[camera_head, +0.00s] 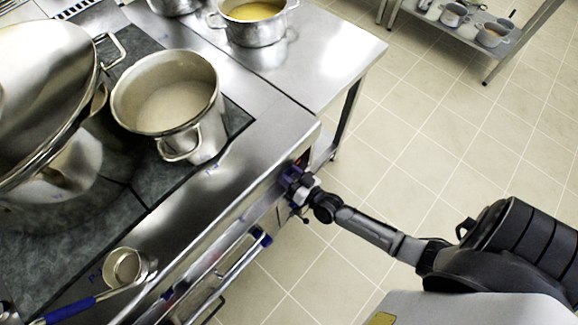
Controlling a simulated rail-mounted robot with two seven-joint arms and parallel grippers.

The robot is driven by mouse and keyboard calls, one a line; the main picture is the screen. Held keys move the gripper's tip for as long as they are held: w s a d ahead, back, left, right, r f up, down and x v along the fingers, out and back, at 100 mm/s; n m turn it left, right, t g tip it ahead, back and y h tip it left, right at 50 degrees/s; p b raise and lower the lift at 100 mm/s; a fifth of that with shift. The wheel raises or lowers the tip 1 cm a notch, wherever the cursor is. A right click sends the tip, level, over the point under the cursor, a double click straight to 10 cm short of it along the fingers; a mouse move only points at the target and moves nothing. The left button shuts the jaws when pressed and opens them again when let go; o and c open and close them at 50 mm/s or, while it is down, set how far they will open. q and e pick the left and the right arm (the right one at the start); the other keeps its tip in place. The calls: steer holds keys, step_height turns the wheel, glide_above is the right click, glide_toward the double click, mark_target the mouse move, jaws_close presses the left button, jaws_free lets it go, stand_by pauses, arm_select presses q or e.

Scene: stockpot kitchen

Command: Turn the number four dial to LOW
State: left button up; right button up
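My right gripper (296,184) is at the front panel (250,202) of the stove, close to its right end. My arm reaches it from the right. The gripper covers the part of the panel in front of it, so I cannot make out a dial, its number or its setting there. I cannot tell whether the fingers are open or shut, or whether they touch a dial. My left gripper is not in view.
A pot (172,92) and a very large shiny pot (50,75) stand on the dark cooktop. A ladle (126,266) with a blue handle lies at the front edge. A rail (232,262) runs below the panel. The tiled floor (430,150) to the right is clear.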

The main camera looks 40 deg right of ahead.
steer(key=o, duration=0.9)
steer(key=shift+c, duration=0.2)
steer(key=shift+s, duration=0.3)
steer(key=s+p, duration=0.2)
steer(key=s, duration=1.1)
steer(key=shift+d, duration=0.4)
